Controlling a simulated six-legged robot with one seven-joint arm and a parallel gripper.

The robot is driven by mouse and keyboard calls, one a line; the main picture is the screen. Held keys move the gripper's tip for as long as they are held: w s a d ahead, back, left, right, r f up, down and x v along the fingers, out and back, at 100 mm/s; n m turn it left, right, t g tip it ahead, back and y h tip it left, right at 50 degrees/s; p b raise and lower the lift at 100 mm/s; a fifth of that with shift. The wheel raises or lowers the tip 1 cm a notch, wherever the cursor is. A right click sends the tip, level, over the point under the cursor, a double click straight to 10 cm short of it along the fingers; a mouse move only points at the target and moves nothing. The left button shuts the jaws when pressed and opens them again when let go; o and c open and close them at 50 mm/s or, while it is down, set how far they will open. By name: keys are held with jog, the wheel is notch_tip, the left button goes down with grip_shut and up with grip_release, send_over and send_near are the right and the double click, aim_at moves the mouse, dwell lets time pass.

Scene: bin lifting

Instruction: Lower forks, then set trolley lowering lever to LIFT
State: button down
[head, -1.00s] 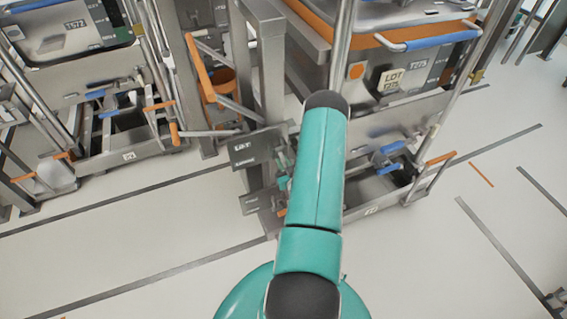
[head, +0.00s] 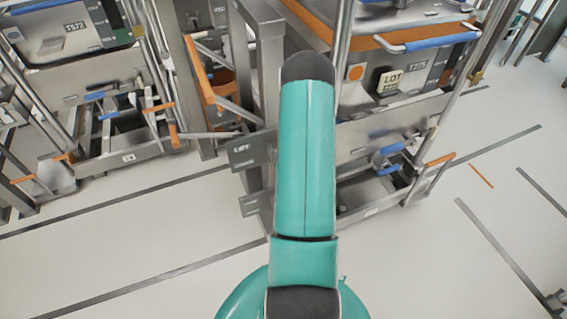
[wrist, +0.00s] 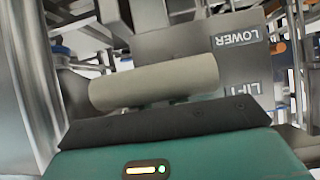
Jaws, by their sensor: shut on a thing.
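The trolley lowering lever's handle shows in the wrist view as a pale grey cylinder (wrist: 150,84), lying nearly level across the picture. My gripper (wrist: 168,103) is shut on this handle; its fingers are mostly hidden behind its dark edge. Behind the handle is a grey label plate (wrist: 195,48) with LOWER and LIFT, both turned in the picture. The handle's right end is near the gap between the two words. In the head view the plate (head: 250,151) stands left of my arm, which hides my gripper and the lever. The forks cannot be clearly made out.
A steel trolley stand with a bin labelled T275 (head: 425,62) stands right of my arm. Another bin labelled T572 (head: 68,38) is at the left. Steel posts (head: 270,70) rise close behind my arm. Pale floor (head: 430,270) is open at the lower right.

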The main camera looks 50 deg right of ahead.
jog(key=shift+r+g+y, duration=0.65)
jog(key=shift+g+y, duration=0.05)
jog(key=shift+g, duration=0.6)
jog(key=shift+w+r+g+y, duration=0.1)
jog(key=shift+r+g+y, duration=0.3)
jog(key=shift+g, duration=0.2)
dwell(0.6)
jog(key=c, duration=1.3)
grip_release()
jog(key=shift+r, duration=0.1)
jog(key=o, duration=1.3)
jog(key=shift+d, duration=0.1)
jog(key=v, duration=1.3)
jog(key=shift+r, duration=0.2)
